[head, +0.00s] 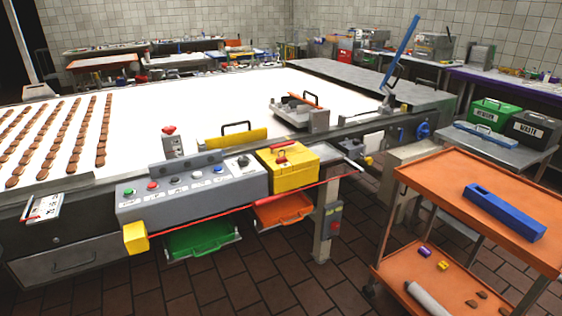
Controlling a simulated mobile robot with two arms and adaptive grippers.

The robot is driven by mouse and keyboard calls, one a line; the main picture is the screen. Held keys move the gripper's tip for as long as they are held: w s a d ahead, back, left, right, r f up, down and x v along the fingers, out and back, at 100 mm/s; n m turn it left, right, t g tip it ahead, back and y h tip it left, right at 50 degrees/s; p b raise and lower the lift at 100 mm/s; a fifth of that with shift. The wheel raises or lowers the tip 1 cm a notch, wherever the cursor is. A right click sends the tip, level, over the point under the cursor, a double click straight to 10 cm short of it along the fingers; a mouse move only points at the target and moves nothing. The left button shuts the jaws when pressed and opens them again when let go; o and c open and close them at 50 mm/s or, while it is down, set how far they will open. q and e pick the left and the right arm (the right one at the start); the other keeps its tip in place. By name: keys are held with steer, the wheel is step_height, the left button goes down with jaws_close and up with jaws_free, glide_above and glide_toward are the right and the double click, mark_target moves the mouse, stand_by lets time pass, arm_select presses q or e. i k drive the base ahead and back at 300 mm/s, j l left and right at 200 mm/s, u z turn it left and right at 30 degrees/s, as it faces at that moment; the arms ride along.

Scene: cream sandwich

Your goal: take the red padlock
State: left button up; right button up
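A small red piece (281,155) shows on the yellow box (292,177) at the right end of the grey control panel. It may be the red padlock, but it is too small to be sure. A red bar or handle lies just behind it on the box lid. Neither of my grippers is in the head view.
The grey control panel (190,193) with coloured buttons runs along the front of a white conveyor (190,95) carrying rows of brown biscuits. A red rod crosses below the panel. Green (200,238) and orange (283,210) trays sit underneath. An orange cart (440,175) stands right; tiled floor lies between.

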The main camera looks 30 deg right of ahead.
mark_target(282, 160)
steer(key=i+l+z, duration=0.65)
steer(key=i, duration=0.2)
